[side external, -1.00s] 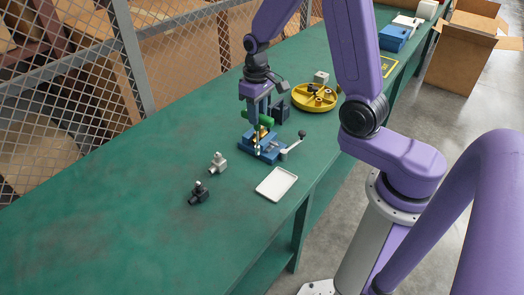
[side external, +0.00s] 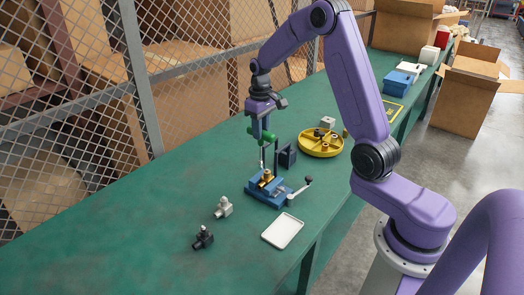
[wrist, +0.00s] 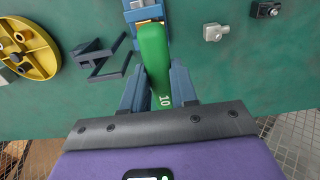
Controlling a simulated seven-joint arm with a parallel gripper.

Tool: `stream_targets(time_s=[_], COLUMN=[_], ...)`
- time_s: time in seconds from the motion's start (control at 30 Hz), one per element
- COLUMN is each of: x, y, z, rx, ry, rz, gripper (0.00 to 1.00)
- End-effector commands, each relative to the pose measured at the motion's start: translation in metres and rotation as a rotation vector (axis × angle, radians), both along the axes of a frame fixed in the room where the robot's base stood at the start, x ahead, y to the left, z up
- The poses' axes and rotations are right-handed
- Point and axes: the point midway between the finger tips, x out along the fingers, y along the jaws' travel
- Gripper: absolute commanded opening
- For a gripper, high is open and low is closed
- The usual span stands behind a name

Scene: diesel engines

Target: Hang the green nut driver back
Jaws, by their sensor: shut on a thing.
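My gripper (side external: 261,132) is shut on the green nut driver (side external: 268,138), holding it above the blue vise (side external: 262,195). The handle lies across the fingers in the side view, and its thin shaft points down toward the vise. In the wrist view the green handle (wrist: 154,52), marked 10, is between my gripper's fingers (wrist: 157,92) and hides part of the vise. A brass fitting (side external: 267,176) sits in the vise jaws. A dark rack (side external: 287,155) with fork-like arms stands just behind the vise; it also shows in the wrist view (wrist: 98,60), with no driver in it.
A round yellow sectioned tray (side external: 320,145) with small parts stands beyond the rack. A white tray (side external: 283,231) lies near the bench's front edge. A grey fitting (side external: 223,207) and a black fitting (side external: 203,238) lie at front left. The left bench is clear.

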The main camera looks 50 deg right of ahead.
Motion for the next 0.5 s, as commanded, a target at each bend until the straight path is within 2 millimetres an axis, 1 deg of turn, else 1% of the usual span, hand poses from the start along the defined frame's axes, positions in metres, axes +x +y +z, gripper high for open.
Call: stream_targets(time_s=[0.03,0.17,0.2,0.4,0.5], x=[0.009,0.025,0.029,0.041,0.043], y=[-0.016,-0.051,-0.062,-0.113,-0.131], z=[0.004,0.016,0.020,0.036,0.043], rx=[-0.001,-0.001,-0.001,-0.001,0.000], ry=[-0.003,-0.003,-0.003,-0.002,-0.001], rz=[-0.006,-0.006,-0.005,-0.004,-0.003], gripper=[0.00,0.00,0.00,0.00,0.00])
